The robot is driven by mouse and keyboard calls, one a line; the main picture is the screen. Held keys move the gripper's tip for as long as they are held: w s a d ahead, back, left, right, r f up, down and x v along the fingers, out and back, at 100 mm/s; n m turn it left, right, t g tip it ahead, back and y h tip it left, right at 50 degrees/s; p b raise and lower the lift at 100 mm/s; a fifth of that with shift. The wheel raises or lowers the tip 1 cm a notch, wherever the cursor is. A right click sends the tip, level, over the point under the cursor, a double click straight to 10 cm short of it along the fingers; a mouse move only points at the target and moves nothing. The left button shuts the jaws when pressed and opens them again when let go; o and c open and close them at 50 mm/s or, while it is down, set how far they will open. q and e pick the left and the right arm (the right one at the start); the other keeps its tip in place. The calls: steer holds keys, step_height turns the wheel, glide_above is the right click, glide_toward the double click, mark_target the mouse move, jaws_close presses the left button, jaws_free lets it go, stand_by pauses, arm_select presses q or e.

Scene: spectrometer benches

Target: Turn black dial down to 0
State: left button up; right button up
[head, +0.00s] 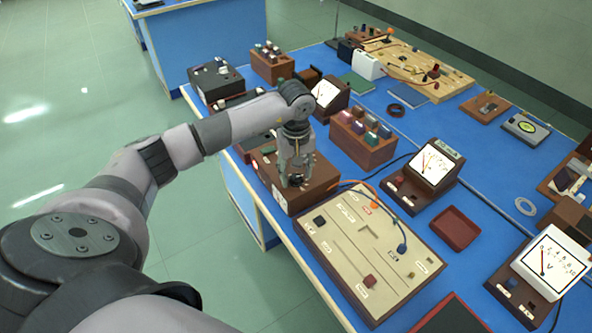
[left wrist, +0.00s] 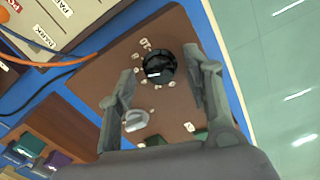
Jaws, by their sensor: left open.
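The black dial (left wrist: 158,66) sits on top of a brown wooden box (left wrist: 100,84), with white number labels around it and a white pointer mark. In the head view the box (head: 318,190) stands near the bench's left edge, and the dial (head: 296,180) is partly hidden by my gripper. My left gripper (head: 296,172) points down over the dial. In the left wrist view my left gripper (left wrist: 165,88) is open, its fingers on either side of the dial's near part. Contact with the dial cannot be told. My right gripper is not in view.
A beige panel board (head: 375,255) with orange and blue wires lies in front of the box. A wooden block with coloured pieces (head: 362,150) and a meter (head: 433,165) stand to the right. A red tray (head: 455,228) lies farther right. Green floor (head: 200,255) is left of the bench.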

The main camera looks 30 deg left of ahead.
arm_select(q)
steer(key=shift+f, duration=0.25)
steer(key=shift+c, duration=0.5)
jaws_close()
